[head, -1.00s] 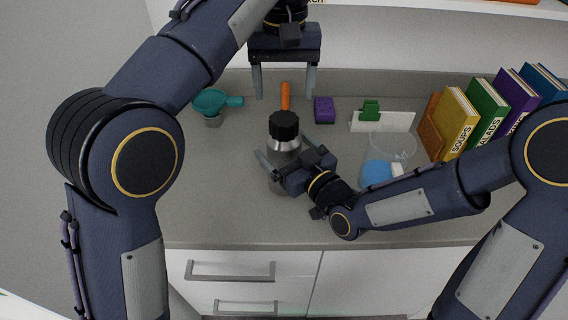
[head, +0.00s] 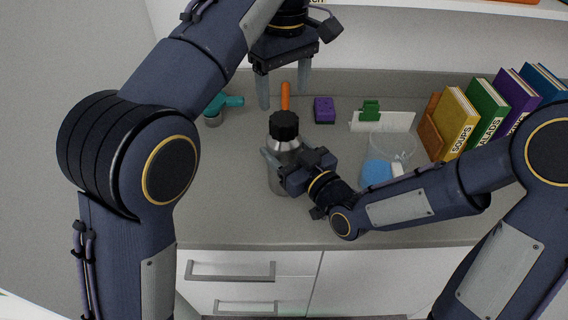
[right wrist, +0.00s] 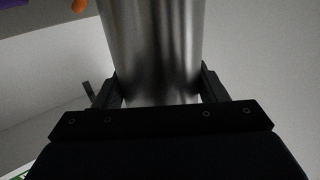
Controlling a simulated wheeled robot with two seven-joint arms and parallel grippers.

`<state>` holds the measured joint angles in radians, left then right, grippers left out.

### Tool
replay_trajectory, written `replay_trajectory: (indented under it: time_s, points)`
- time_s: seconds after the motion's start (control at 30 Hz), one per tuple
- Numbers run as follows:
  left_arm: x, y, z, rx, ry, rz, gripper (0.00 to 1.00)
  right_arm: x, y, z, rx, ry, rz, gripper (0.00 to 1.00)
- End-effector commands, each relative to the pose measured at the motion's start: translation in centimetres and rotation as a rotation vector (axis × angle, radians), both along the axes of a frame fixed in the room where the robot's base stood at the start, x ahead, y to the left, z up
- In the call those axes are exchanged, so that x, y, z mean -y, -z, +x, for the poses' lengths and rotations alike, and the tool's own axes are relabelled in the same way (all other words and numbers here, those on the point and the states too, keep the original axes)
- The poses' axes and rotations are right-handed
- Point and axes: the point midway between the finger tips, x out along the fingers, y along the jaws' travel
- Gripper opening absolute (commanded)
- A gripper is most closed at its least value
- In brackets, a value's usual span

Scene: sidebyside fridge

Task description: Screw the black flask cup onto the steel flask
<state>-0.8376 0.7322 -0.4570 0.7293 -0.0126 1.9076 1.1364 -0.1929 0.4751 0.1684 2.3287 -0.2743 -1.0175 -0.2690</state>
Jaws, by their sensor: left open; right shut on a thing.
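The steel flask (head: 283,156) stands upright on the grey counter in the head view. The black flask cup (head: 284,124) sits on top of it; whether it is threaded tight I cannot tell. My right gripper (head: 277,168) is shut on the flask's body from the right. The right wrist view shows the steel wall (right wrist: 152,50) between its two fingers. My left gripper (head: 284,92) is open and empty, pointing down above and behind the cup, apart from it.
An orange-handled object (head: 285,97) lies behind the flask. A teal strainer-like tool (head: 222,108) is at left. A purple sponge (head: 324,110), a green clip (head: 369,110), a clear jug (head: 392,150) with blue contents and several books (head: 455,118) are at right. The front left counter is clear.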

Motion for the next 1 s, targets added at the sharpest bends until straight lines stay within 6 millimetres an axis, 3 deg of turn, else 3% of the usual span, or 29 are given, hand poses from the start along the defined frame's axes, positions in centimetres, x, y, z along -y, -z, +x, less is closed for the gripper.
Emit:
replay_trajectory:
  time_s: [0.2,0.4,0.83,1.0]
  points:
    - [0.04,-0.12,-0.05,0.007,-0.534,0.005,0.70,0.01,0.02,-0.01,-0.001,0.000,-0.001,0.02]
    - [0.02,-0.31,-0.07,0.012,-0.823,0.002,0.70,0.01,0.03,-0.01,0.000,0.000,-0.001,0.02]
    - [-0.02,-0.35,-0.05,0.013,-0.896,0.001,0.70,0.01,0.03,-0.01,-0.001,0.000,-0.001,0.02]
    - [0.02,0.57,-0.08,0.012,-0.894,0.002,0.70,0.01,0.03,-0.01,-0.001,0.000,-0.001,0.02]
